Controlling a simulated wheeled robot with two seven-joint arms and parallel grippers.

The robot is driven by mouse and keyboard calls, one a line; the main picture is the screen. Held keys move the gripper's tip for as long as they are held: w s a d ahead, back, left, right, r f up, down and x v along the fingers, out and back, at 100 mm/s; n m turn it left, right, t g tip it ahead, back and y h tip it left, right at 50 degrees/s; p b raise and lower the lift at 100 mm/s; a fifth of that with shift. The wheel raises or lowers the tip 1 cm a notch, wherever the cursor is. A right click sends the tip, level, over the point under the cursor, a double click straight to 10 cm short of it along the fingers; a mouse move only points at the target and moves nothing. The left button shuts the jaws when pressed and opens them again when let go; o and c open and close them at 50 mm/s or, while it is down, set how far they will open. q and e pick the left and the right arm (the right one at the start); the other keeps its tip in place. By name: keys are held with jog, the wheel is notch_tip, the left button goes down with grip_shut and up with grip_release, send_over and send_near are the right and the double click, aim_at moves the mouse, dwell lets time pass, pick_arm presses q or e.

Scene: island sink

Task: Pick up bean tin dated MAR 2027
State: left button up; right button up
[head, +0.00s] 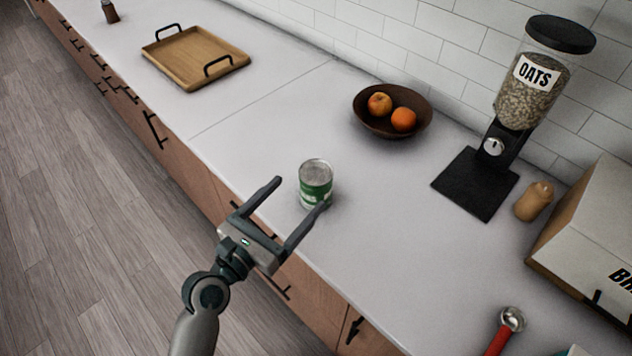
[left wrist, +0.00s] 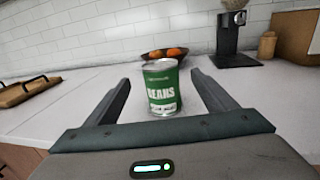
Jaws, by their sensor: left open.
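A green tin (head: 315,184) with a silver top stands upright on the white counter near its front edge. In the left wrist view the tin (left wrist: 161,88) shows the word "BEANS" in white and a small pale strip of print low on the label, too blurred to read as a date. My left gripper (head: 300,193) is open at the front of the counter, its fingers pointing toward the tin. In the left wrist view the tin stands between the two fingers, toward their far ends, and nothing is gripped. My right gripper is not in view.
A brown bowl with oranges (head: 392,112) stands behind the tin. An oats dispenser (head: 510,112), a tan shaker (head: 535,200) and a box (head: 592,229) are to the right. A wooden tray (head: 196,58) lies far left. The counter around the tin is clear.

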aim_at(326, 165)
pick_arm(q)
jog(key=p+x, duration=0.1)
jog(key=x, duration=0.5)
jog(key=shift+w+d, duration=0.25)
jog(key=shift+w, duration=0.15)
jog(key=shift+w+d+p, duration=0.3)
jog(key=shift+w+p, duration=0.05)
jog(key=shift+p, duration=0.15)
jog(key=p+x, duration=0.1)
jog(key=x, duration=0.2)
jog(key=shift+w+d+f, duration=0.1)
jog(key=shift+w+d, duration=0.2)
jog(key=shift+w, duration=0.25)
